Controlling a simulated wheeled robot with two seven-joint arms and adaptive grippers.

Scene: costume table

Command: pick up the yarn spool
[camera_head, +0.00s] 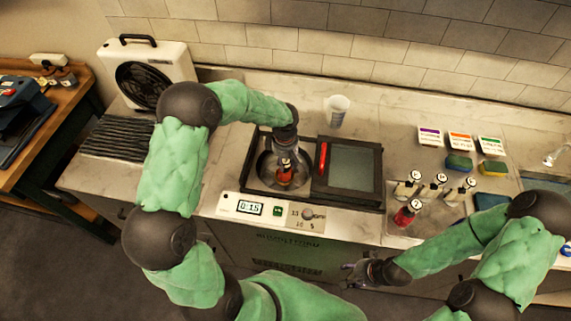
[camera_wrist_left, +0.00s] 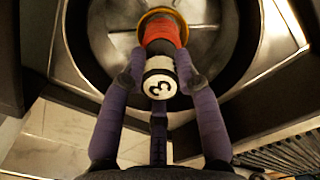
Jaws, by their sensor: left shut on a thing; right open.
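The yarn spool (camera_head: 286,176) is red with an orange-yellow flange. In the left wrist view the spool (camera_wrist_left: 162,32) has a black-and-white end cap marked 3. My left gripper (camera_head: 286,156) has its fingers closed on either side of it; its fingers also show in the left wrist view (camera_wrist_left: 160,72). The spool is in or over the round metal basin (camera_head: 262,165); I cannot tell whether it touches the bottom. My right gripper (camera_head: 352,273) is open and empty, low in front of the counter.
A dark-framed panel with a red handle (camera_head: 323,158) adjoins the basin. Several capped spools (camera_head: 438,182), one red, stand on a tray to the right. A white cup (camera_head: 337,111) stands behind. Sponges and label cards are at the right. A fan unit (camera_head: 142,78) stands at the left.

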